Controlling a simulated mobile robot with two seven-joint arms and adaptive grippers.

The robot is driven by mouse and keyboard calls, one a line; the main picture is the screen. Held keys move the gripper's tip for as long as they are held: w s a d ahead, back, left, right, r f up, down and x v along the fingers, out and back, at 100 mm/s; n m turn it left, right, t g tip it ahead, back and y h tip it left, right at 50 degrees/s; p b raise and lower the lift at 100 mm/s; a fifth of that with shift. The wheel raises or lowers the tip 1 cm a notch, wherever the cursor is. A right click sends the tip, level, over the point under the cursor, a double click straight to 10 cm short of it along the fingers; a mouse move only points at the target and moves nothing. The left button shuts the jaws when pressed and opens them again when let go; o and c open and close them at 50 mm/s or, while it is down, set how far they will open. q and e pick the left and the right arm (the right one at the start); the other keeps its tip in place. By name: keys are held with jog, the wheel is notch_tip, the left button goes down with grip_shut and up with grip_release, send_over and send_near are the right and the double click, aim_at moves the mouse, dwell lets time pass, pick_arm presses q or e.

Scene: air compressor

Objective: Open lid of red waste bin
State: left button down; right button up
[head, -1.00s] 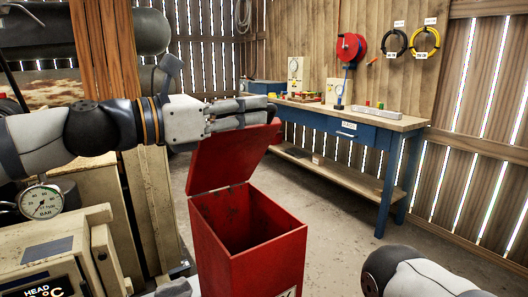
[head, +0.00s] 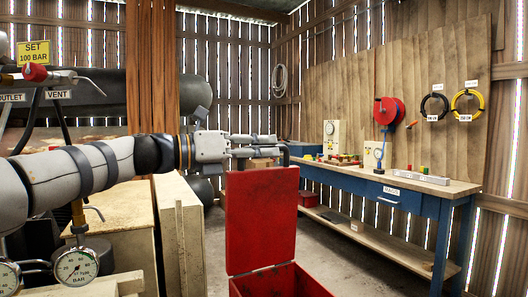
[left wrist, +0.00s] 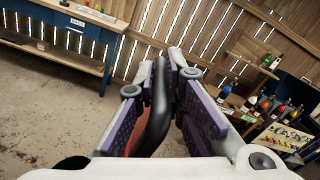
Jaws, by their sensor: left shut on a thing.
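The red waste bin (head: 280,284) stands in front of me, cut off by the bottom edge of the head view. Its red lid (head: 262,220) is raised and stands about upright on its hinge. My left gripper (head: 272,146) is at the lid's top edge. In the left wrist view its fingers (left wrist: 168,88) are shut on the curved black handle (left wrist: 157,105) of the lid. A strip of red lid shows beside the left finger there. My right gripper is not in view.
A blue workbench (head: 400,190) with small parts on top stands at the right, beyond the bin. Beige cabinets (head: 183,240) and gauges (head: 76,266) are at the left, under my left arm. Floor between bin and bench is clear.

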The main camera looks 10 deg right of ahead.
pick_arm(q)
jog(key=shift+r, duration=0.25)
jog(key=c, duration=1.7)
grip_release()
jog(key=shift+o, duration=0.2)
jog(key=shift+a+f, duration=0.1)
jog(key=shift+f, duration=0.05)
jog(key=v, duration=1.1)
jog(key=shift+s+a, duration=0.2)
jog(key=shift+a, duration=0.15)
